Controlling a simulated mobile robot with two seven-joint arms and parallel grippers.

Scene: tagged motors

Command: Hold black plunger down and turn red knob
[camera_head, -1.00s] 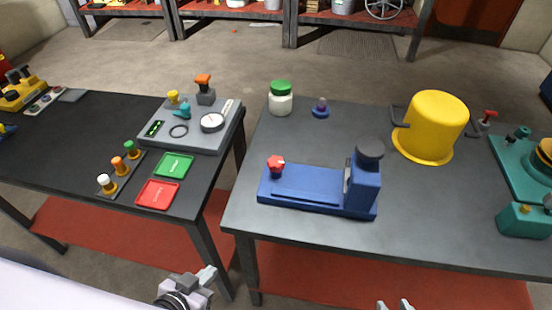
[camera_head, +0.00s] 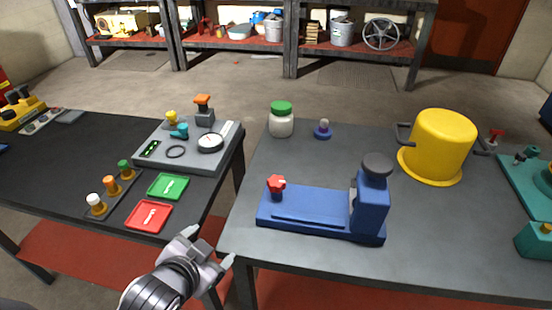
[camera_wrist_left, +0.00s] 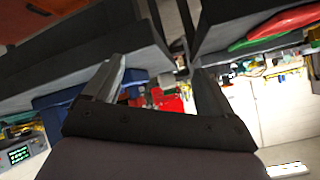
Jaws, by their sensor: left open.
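A blue fixture (camera_head: 310,210) lies on the right-hand dark table. The red knob (camera_head: 276,184) stands at its left end. The black plunger (camera_head: 377,163), a dark round cap, tops the upright block at its right end and stands raised. My left gripper (camera_head: 208,247) is open and empty, in front of the gap between the tables, left of and nearer than the knob, touching neither part. Its spread fingers also show in the left wrist view (camera_wrist_left: 160,84), where the knob and plunger cannot be made out clearly. My right gripper is out of view.
The right table (camera_head: 430,258) also holds a green-lidded jar (camera_head: 281,120), a small purple-based part (camera_head: 323,130) and a yellow pot (camera_head: 437,147). The left table carries a grey panel (camera_head: 190,145), a green tray (camera_head: 168,186) and a red tray (camera_head: 149,216). The table's front middle is clear.

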